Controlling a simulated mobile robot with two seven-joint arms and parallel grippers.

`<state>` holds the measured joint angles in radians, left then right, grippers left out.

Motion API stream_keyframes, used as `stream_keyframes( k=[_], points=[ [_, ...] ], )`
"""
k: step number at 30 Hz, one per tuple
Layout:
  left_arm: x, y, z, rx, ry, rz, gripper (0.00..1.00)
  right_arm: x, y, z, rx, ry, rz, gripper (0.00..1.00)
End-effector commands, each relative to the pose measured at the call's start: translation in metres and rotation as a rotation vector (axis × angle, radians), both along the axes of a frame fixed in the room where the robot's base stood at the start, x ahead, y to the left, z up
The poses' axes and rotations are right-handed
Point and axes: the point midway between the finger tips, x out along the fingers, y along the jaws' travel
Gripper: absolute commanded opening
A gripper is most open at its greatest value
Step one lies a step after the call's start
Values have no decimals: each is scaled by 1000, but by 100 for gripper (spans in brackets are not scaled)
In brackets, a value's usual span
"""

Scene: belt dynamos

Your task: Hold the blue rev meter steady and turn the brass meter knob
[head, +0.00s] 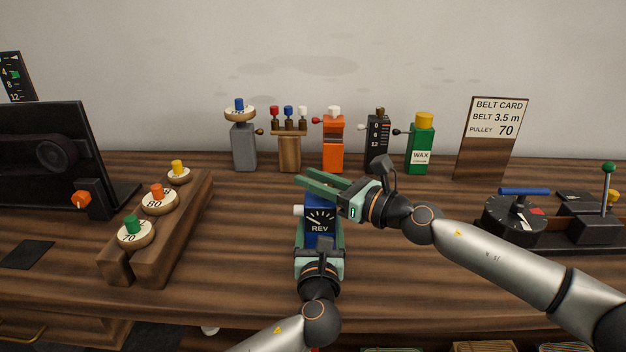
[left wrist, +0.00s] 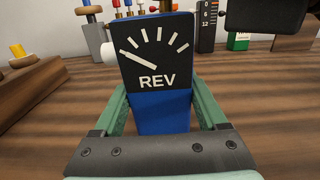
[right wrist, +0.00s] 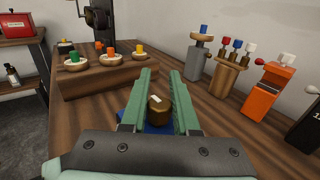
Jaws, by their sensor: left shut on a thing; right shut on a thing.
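The blue rev meter (head: 319,222) stands upright on the bench, its black REV dial facing me. It also shows in the left wrist view (left wrist: 158,80), with a white knob on its left side. My left gripper (head: 320,248) is shut on the meter's body, one green finger on each side. The brass meter knob (right wrist: 158,108) sits on top of the meter in the right wrist view, with a small white mark on it. My right gripper (head: 322,183) is shut on this knob from the right. In the head view its fingers hide the knob.
A sloped wooden rack (head: 185,215) holds pulleys at left. A grey post (head: 243,148), an orange device (head: 333,143) and a green wax bottle (head: 420,146) stand in a row behind. The belt card (head: 492,137) stands at back right.

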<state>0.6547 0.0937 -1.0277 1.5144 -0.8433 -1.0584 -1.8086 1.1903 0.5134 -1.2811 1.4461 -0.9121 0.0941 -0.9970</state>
Motion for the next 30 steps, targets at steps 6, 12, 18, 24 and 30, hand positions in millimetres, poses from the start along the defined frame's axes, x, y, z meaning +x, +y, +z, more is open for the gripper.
stream_keyframes(
  k=[6,12,18,24,30],
  points=[
    [0,0,-3,4,6,0,0,0,1,1,-2,-3,-51,0],
    [0,0,-3,4,6,0,0,0,0,0,1,0,-68,0],
    [0,0,-3,3,6,0,0,0,0,-1,2,1,-68,0],
    [0,0,-3,3,6,0,0,0,-1,-1,1,2,-69,46],
    [0,0,-3,3,6,0,0,1,-1,-1,1,0,-71,59]
  ],
)
